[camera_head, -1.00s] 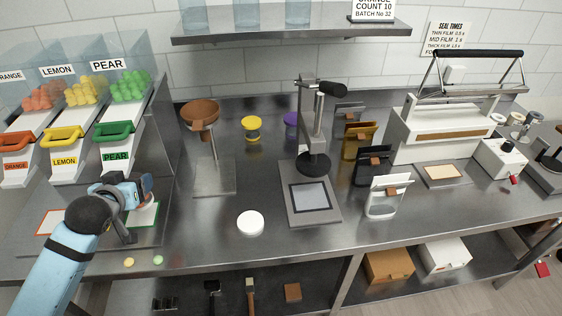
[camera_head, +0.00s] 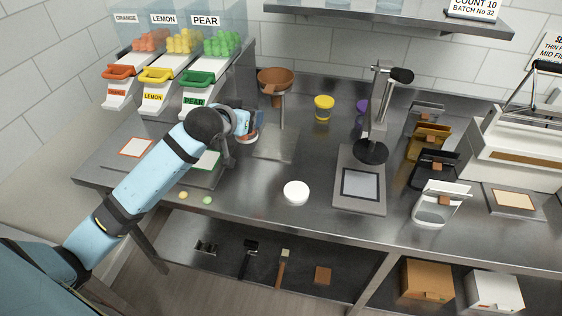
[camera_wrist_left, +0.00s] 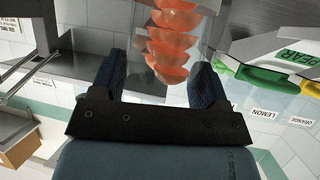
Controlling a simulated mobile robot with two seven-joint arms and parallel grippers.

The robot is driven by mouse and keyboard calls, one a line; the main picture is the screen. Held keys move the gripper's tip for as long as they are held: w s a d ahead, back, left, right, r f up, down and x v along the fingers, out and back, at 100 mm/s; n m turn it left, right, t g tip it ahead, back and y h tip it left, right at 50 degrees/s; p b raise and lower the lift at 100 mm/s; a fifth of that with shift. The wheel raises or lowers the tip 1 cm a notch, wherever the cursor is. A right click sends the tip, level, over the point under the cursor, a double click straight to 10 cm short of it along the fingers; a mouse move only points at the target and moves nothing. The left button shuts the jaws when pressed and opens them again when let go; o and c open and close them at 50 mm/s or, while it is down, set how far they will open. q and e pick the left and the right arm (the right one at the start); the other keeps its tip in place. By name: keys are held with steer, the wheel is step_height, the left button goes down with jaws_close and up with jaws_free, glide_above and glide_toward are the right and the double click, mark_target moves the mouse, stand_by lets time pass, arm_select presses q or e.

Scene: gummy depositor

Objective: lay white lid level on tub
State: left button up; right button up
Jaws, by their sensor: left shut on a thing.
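The white lid (camera_head: 296,193) is a round white disc lying flat on the steel counter, right of my left arm. My left gripper (camera_head: 248,126) is shut on a clear tub (camera_head: 251,138) with orange gummies in it, left of the brown funnel stand. In the left wrist view, the clear tub (camera_wrist_left: 173,45) with its stacked orange gummies sits between the two dark fingers (camera_wrist_left: 160,82). The tub's rim and base cannot be made out clearly. My right gripper is not in view.
The brown funnel (camera_head: 275,78) stands behind the gripper, with a yellow-lidded tub (camera_head: 324,108) to its right. A press stand (camera_head: 360,184) is right of the lid. Two loose gummies (camera_head: 195,197) lie near the front edge. Counter around the lid is clear.

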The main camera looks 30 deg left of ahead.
arm_select(q)
step_height(320, 180, down, 20)
steer(key=shift+r+p, duration=0.25)
steer(key=shift+p, duration=0.3)
steer(key=shift+f, duration=0.1)
steer(key=o, duration=1)
steer(key=b+v, duration=0.1)
steer(key=v, duration=1)
steer(key=s+d+f+m+h, duration=0.1)
steer(key=s+d+f, duration=0.4)
steer(key=s+d+f+m+g+h, duration=0.1)
steer(key=s+d+f, duration=0.3)
steer(key=s+d, duration=0.2)
steer(key=s+d+f+m+h, duration=0.1)
steer(key=s+d+f, duration=0.4)
steer(key=s+d, duration=0.1)
steer(key=shift+f+g+h, duration=0.3)
steer(key=shift+g, duration=0.1)
